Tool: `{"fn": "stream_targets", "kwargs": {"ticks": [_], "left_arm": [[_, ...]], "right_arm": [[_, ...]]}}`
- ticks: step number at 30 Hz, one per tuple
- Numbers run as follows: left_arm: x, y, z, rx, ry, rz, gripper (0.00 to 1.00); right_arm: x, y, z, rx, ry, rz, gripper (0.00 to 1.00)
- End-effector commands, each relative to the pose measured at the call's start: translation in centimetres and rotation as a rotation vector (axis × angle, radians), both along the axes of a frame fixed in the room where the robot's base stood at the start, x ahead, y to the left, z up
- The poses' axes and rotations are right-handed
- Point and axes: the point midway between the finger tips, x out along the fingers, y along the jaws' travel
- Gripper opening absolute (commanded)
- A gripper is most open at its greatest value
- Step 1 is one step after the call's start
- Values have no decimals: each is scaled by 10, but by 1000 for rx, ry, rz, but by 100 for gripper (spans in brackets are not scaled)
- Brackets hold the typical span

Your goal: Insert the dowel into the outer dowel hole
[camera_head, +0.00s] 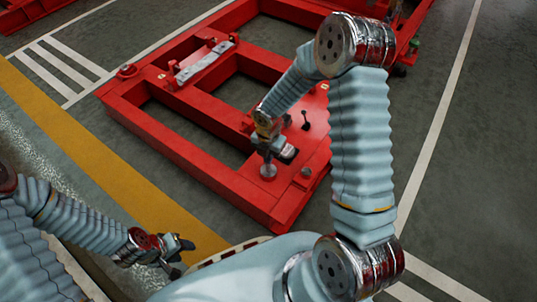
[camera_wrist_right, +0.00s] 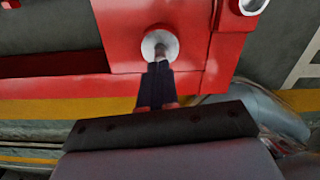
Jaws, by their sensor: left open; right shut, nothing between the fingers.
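A round silver seat (camera_head: 268,171) is on the red frame's near right corner; it also shows in the right wrist view (camera_wrist_right: 152,40). A small grey pin-like piece (camera_wrist_right: 161,51) shows in the middle of this seat, just beyond my right fingertips. It may be the dowel, but I cannot tell how deep it sits. My right gripper (camera_wrist_right: 156,72) is shut with nothing between its fingers, pointing at the seat; it also shows in the head view (camera_head: 277,156). My left gripper (camera_head: 183,254) is open and empty, low on the left, away from the frame.
The red base frame (camera_head: 180,124) has open gaps between its beams. A second silver ring (camera_wrist_right: 252,5) shows at the wrist view's upper right. A dark lever-like part (camera_head: 305,121) stands behind my right gripper. A grey plate (camera_head: 205,62) lies on the far left beam.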

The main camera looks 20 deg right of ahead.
Motion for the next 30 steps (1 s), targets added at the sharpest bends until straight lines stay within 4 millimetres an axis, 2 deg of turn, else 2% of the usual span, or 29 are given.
{"fn": "stream_targets", "kwargs": {"ticks": [1,3,30], "left_arm": [[0,-1,-9,-1,1,0,49],[0,-1,-12,-2,2,-2,49],[0,-1,-17,-3,2,-2,49]], "right_arm": [[0,0,-10,0,0,0,0],[0,0,-14,0,0,0,0],[0,0,-22,0,0,-2,0]]}}
